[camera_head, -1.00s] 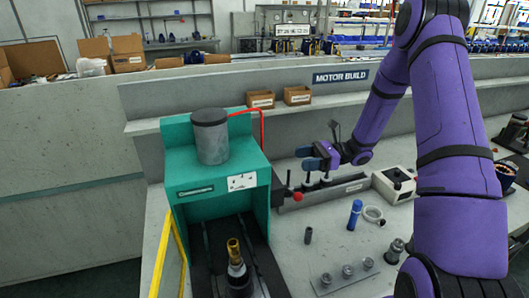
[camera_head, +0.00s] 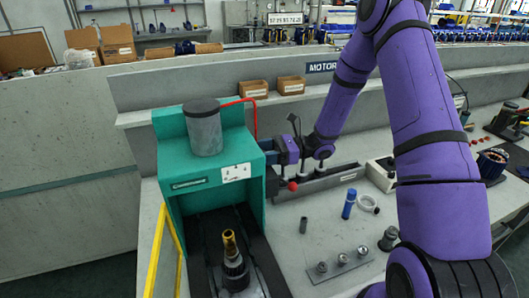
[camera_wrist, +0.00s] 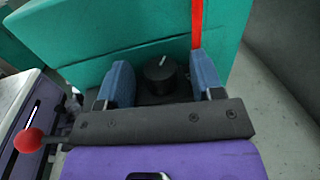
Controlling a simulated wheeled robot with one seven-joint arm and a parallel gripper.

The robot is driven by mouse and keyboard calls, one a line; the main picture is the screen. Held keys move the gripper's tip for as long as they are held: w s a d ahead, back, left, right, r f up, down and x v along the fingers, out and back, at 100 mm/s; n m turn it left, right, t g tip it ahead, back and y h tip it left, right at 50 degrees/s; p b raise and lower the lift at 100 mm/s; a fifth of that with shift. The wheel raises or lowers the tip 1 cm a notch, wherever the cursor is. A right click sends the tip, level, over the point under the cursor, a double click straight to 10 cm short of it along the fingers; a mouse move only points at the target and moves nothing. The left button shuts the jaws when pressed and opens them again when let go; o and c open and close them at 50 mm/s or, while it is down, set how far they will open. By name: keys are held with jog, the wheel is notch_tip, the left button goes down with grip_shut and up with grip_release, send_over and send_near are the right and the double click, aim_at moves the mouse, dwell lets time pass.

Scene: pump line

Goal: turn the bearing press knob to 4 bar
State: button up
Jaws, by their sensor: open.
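The bearing press (camera_head: 212,180) is a teal housing with a grey cylinder on top, left of centre in the head view. Its black knob (camera_wrist: 161,75) shows in the wrist view on the teal side face, with a pale pointer mark leaning slightly right of straight up. My gripper (camera_wrist: 165,85) is open, its blue fingers on either side of the knob, with gaps to it visible. In the head view my gripper (camera_head: 268,158) is at the press's right side, and the knob is hidden there. No bar scale can be read.
A red hose (camera_head: 255,118) runs down the press near my gripper; it also shows in the wrist view (camera_wrist: 197,22). A red ball-ended lever (camera_wrist: 27,140) is at the wrist view's left.

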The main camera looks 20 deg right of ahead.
jog(key=c, duration=0.9)
jog(key=shift+s+a+m+t+h, duration=0.1)
jog(key=shift+m+t+h, duration=0.25)
jog(key=shift+m+t, duration=0.6)
jog(key=shift+s+m+t+h, duration=0.1)
jog(key=shift+m+t+h, duration=0.35)
jog(key=shift+t, duration=0.9)
jog(key=o, duration=0.9)
jog(key=v, duration=1.1)
jog(key=shift+w, duration=0.25)
